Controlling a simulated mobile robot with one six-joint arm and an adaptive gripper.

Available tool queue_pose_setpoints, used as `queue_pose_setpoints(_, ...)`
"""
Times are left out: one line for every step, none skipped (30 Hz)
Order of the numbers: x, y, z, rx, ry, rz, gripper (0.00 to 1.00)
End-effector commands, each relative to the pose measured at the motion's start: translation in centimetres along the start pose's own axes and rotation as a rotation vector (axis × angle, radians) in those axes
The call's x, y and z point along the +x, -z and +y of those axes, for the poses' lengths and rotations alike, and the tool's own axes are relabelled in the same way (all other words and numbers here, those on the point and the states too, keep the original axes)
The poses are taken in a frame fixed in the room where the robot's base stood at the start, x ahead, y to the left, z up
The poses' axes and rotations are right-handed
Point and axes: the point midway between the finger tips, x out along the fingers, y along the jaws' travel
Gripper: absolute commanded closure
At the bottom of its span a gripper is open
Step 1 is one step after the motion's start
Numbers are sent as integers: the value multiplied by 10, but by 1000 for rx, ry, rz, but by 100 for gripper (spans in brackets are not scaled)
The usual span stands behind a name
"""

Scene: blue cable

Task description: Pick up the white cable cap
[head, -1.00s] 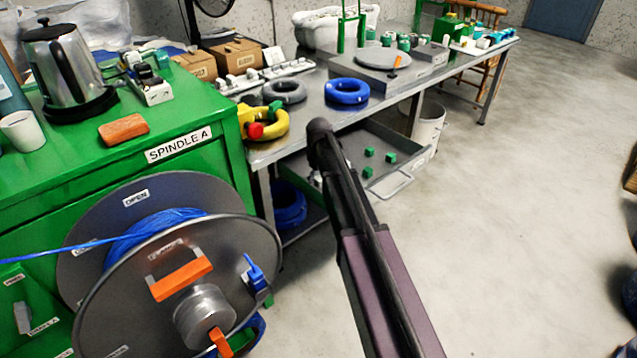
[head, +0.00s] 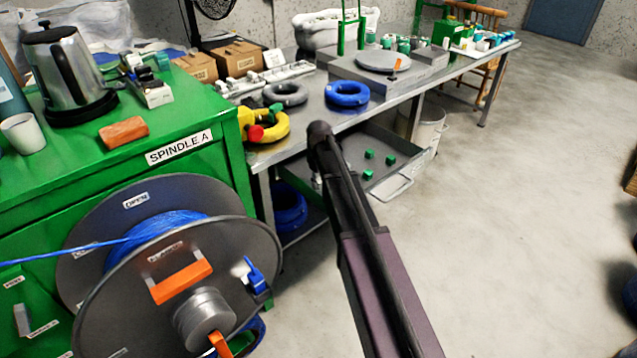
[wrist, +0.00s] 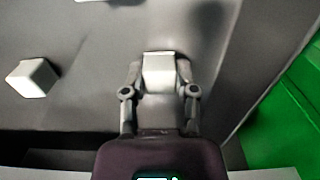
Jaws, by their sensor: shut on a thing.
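In the wrist view, my gripper (wrist: 159,88) is shut on a small white block-shaped cap (wrist: 159,72). The cap sits between the two fingertips, with its pale top edge and front face showing. A second white cap (wrist: 33,77) lies apart on the grey surface to the left. In the head view, my dark arm crosses the middle of the picture, and my gripper and the held cap cannot be made out there.
A metal table (head: 300,135) holds blue, grey and yellow rings. Below it, an open grey drawer (head: 400,188) holds green cubes. A large spool (head: 250,240) of blue cable stands at the left by a green cabinet (head: 215,160). The right floor is largely clear.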

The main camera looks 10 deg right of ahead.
Motion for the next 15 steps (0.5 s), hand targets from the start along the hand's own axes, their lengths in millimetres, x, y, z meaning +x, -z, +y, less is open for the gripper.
queue_pose_setpoints(-2,0,0,0,0,0,82)
queue_pose_setpoints(-2,0,0,0,0,0,82)
queue_pose_setpoints(-4,0,0,0,0,0,82)
queue_pose_setpoints(-5,0,0,0,0,0,82)
queue_pose_setpoints(-6,0,0,0,0,0,82)
queue_pose_setpoints(-8,0,0,0,0,0,82)
queue_pose_setpoints(-10,0,0,0,0,0,82)
queue_pose_setpoints(-12,0,0,0,0,0,82)
queue_pose_setpoints(-14,0,0,0,0,0,82)
queue_pose_setpoints(-17,0,0,0,0,0,82)
queue_pose_setpoints(-19,0,0,0,0,0,82)
queue_pose_setpoints(-23,0,0,0,0,0,82)
queue_pose_setpoints(-25,0,0,0,0,0,82)
queue_pose_setpoints(-28,0,0,0,0,0,82)
queue_pose_setpoints(-32,0,0,0,0,0,82)
